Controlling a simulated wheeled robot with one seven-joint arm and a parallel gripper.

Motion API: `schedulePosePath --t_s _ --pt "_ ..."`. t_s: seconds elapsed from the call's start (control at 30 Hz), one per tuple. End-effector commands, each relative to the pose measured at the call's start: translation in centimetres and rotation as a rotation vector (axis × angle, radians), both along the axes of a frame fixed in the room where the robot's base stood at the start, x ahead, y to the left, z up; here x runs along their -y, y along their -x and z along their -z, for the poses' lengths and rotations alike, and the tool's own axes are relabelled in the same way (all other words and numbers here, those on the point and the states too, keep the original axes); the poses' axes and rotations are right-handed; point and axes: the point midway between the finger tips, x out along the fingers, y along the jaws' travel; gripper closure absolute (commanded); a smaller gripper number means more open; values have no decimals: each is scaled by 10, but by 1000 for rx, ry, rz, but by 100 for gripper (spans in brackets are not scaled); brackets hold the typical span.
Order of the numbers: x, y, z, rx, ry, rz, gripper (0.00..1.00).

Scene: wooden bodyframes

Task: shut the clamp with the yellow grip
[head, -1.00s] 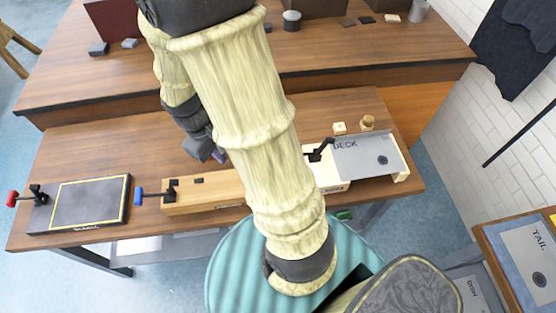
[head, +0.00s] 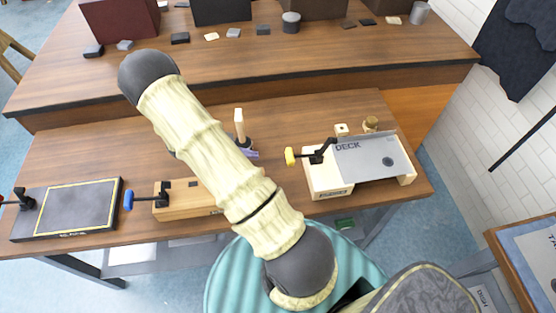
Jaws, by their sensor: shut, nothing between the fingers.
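The clamp with the yellow grip (head: 290,156) is mounted at the left end of the cream fixture marked DECK (head: 333,188). Its yellow grip points left, and its black arm (head: 318,155) slopes up to the right beside the grey plate (head: 372,157). I cannot tell whether the clamp's foot touches the plate. My gripper (head: 252,154) is mostly hidden behind my own arm; only a dark and purplish part shows, a short way left of the yellow grip and apart from it. Its jaws appear shut and empty.
A blue-grip clamp (head: 160,194) sits on a wooden block (head: 190,208) at left. A dark yellow-lined board (head: 70,208) lies farther left. A pale upright peg (head: 239,124) stands by my gripper. Small pieces sit behind the DECK fixture.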

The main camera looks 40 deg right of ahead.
Motion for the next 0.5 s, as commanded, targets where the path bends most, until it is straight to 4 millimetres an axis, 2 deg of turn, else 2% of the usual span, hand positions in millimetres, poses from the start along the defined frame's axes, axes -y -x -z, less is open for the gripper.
schedulePosePath --t_s 0.27,0.5 --pt "6 4 2 -1 0 4 100" --pt "29 19 16 -3 1 2 100"
